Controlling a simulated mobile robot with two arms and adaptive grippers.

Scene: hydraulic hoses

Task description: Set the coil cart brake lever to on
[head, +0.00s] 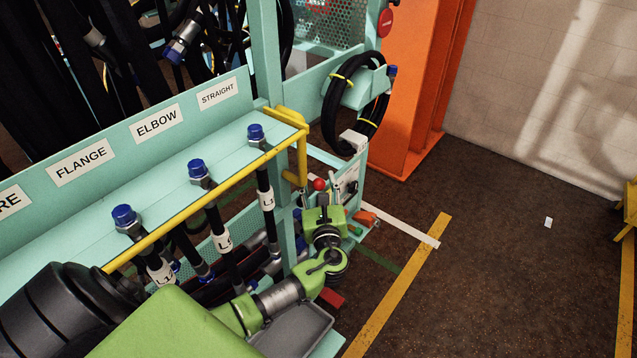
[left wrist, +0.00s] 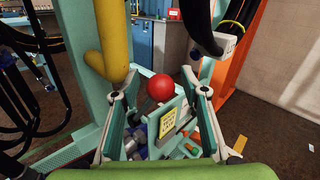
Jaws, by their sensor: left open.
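The brake lever's red ball knob (head: 319,184) shows just beyond my left gripper (head: 325,196) at the end of the turquoise coil cart (head: 235,128). In the left wrist view the red knob (left wrist: 160,87) lies between the two spread fingers of my left gripper (left wrist: 160,77). The fingers are open and no contact with the knob is visible. The lever's shaft is mostly hidden below the knob, so I cannot tell its setting. A yellow label plate (left wrist: 168,122) is below the knob. My right gripper is not in view.
A yellow rail (head: 210,204) runs along the cart's edge, and its bent end (left wrist: 112,55) is close to the left finger. Capped hoses (head: 197,170) hang along the cart. A coiled black hose (head: 335,110) hangs beyond. Open floor (head: 480,260) lies to the right.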

